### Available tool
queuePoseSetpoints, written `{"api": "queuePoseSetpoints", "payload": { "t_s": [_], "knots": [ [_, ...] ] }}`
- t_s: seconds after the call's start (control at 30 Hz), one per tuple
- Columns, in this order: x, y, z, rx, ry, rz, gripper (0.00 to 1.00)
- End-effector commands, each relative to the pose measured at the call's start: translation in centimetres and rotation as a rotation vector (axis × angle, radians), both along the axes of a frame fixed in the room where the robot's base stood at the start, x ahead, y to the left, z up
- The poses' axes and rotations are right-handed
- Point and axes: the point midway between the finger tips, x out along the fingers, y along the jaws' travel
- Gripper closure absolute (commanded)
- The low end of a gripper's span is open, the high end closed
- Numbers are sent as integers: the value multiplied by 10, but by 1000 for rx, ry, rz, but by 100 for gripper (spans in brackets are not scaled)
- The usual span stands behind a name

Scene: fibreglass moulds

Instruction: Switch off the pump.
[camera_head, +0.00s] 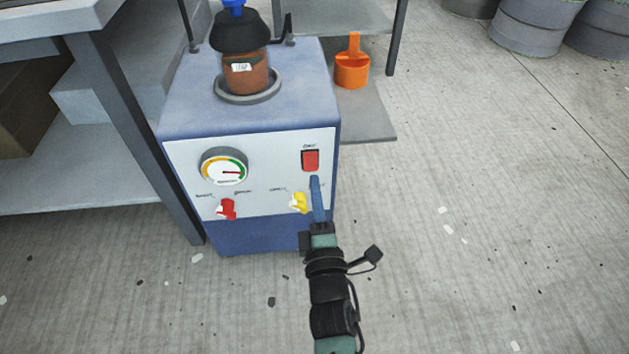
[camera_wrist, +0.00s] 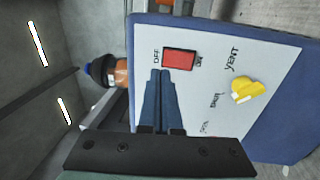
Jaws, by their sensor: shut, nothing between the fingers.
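The pump (camera_head: 260,140) is a blue box with a white front panel. Its red rocker switch (camera_head: 310,160) sits at the panel's upper right. In the wrist view the switch (camera_wrist: 179,58) lies between the labels OFF and ON. My gripper (camera_head: 315,180) is shut and empty, with its blue fingertips just below the switch in the head view. In the wrist view the fingertips (camera_wrist: 160,72) are at or close to the switch's edge; I cannot tell whether they touch it. Which side of the rocker is pressed is not clear.
A round gauge (camera_head: 224,170), a red knob (camera_head: 227,208) and a yellow knob (camera_head: 299,202) are on the panel. A brown jar (camera_head: 245,78) stands on the pump. A table leg (camera_head: 135,130) is close on the left. Open floor (camera_head: 480,240) lies to the right.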

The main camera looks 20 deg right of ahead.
Motion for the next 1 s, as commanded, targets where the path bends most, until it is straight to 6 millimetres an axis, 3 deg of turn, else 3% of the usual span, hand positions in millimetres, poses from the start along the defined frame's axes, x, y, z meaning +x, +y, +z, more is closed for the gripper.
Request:
{"api": "queuePoseSetpoints", "payload": {
  "t_s": [0.2, 0.4, 0.6, 1.0],
  "knots": [
    [-47, 12, 9, 3, 4, -3, 100],
    [-73, 20, 10, 2, 5, -2, 100],
    [-82, 23, 11, 1, 2, -2, 100],
    [-83, 23, 10, 1, 2, -2, 100]
  ]
}}
